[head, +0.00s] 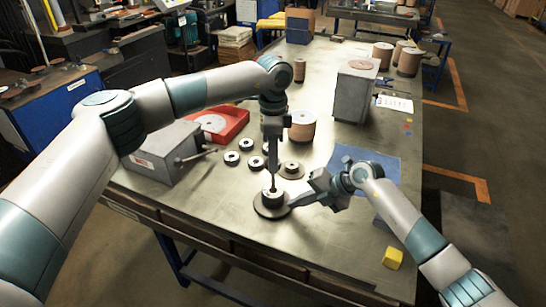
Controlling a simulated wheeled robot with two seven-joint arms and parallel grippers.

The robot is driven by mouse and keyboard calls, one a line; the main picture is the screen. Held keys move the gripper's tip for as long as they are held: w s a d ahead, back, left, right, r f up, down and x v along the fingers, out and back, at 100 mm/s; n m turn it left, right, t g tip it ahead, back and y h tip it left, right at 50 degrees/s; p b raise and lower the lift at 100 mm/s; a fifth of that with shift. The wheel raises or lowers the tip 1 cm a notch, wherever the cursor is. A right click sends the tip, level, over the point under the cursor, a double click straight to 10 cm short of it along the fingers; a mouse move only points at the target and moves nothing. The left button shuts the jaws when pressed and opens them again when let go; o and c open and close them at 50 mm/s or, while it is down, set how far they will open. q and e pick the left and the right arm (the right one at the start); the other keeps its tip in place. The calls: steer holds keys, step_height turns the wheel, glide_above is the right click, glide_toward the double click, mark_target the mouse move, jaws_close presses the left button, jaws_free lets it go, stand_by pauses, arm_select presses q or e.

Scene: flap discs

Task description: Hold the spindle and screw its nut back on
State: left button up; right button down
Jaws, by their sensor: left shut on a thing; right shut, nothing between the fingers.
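The spindle (271,202) stands upright on the table, a dark, short round body with a pale top on a wide brown disc (266,212). My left gripper (273,187) points straight down over it, shut on a small part at its top. That part looks like the nut but is mostly hidden by the fingers, so its seating on the thread cannot be told. My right gripper (297,204) comes in from the right, low, shut with nothing between its fingers. Its tips are close beside the spindle's right side; I cannot tell whether they touch.
Several black-and-white rings (232,158) and a brown disc with a hub (291,169) lie just behind. A grey machine box (160,152) and red tray (222,122) are left. A blue mat (375,160) and yellow block (393,257) are right. The front table surface is clear.

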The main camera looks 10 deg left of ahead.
arm_select(q)
steer(key=m, duration=1.4)
steer(key=shift+f, duration=0.1)
steer(key=m, duration=0.7)
steer(key=shift+f, duration=0.1)
steer(key=m, duration=0.6)
steer(key=shift+m, duration=0.4)
steer(key=o, duration=0.8)
steer(key=shift+c, duration=0.2)
